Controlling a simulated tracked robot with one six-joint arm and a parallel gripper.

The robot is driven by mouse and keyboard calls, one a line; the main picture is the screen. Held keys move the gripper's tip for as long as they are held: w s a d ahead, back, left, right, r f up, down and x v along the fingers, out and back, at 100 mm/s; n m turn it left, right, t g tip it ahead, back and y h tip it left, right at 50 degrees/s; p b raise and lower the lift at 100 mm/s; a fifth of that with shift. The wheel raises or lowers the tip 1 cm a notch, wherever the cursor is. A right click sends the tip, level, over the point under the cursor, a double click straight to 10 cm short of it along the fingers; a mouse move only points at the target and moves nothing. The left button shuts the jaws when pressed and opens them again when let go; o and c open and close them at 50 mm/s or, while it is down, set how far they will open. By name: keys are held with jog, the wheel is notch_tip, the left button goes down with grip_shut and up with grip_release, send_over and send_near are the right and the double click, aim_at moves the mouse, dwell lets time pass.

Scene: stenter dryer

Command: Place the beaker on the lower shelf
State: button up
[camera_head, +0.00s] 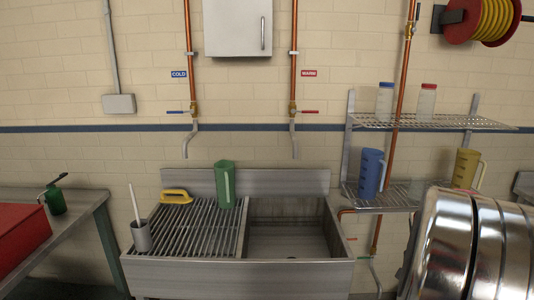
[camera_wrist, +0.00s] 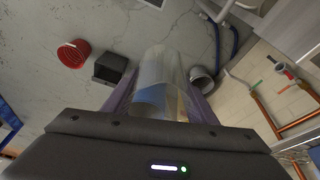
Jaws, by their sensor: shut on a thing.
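My gripper (camera_wrist: 160,98) shows in the wrist view, its two fingers shut on a clear, see-through beaker (camera_wrist: 164,68). The beaker sticks out beyond the fingertips, with open floor behind it. Neither beaker nor gripper can be made out in the head view. The lower shelf (camera_head: 402,194) is a wire rack on the wall right of the sink in the head view. A blue jug (camera_head: 371,173) stands on its left part and a yellow jug (camera_head: 466,168) on its right. A gap lies between them, partly crossed by a copper pipe.
The upper wire shelf (camera_head: 440,122) holds a blue-capped bottle (camera_head: 384,99) and a red-capped bottle (camera_head: 426,100). A green jug (camera_head: 225,184) stands by the sink basin (camera_head: 290,240). In the wrist view, a red bucket (camera_wrist: 73,54) and dark box (camera_wrist: 109,69) are on the floor.

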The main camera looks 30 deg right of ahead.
jog(key=shift+w+d+n, duration=0.1)
jog(key=shift+w+n, duration=0.25)
jog(key=shift+n, duration=0.05)
jog(key=w+a+f+n+t, duration=0.2)
jog(key=w+a+n, duration=0.5)
jog(key=w, duration=0.5)
jog(key=w+a+f+n+t, duration=0.1)
jog(key=w+a+n+t, duration=0.1)
jog(key=w+a+n, duration=0.65)
jog(key=w+a+f+n+y, duration=0.1)
jog(key=w+a, duration=0.3)
jog(key=a, duration=0.5)
jog(key=w+a+f+n+y, duration=0.1)
jog(key=w+a, duration=0.3)
jog(key=a, duration=0.6)
jog(key=w+a+f+n+y, duration=0.1)
jog(key=w+a, duration=0.3)
jog(key=a, duration=0.6)
jog(key=shift+w+a+f+n, duration=0.2)
jog(key=shift+w+n, duration=0.2)
jog(key=shift+n, duration=0.15)
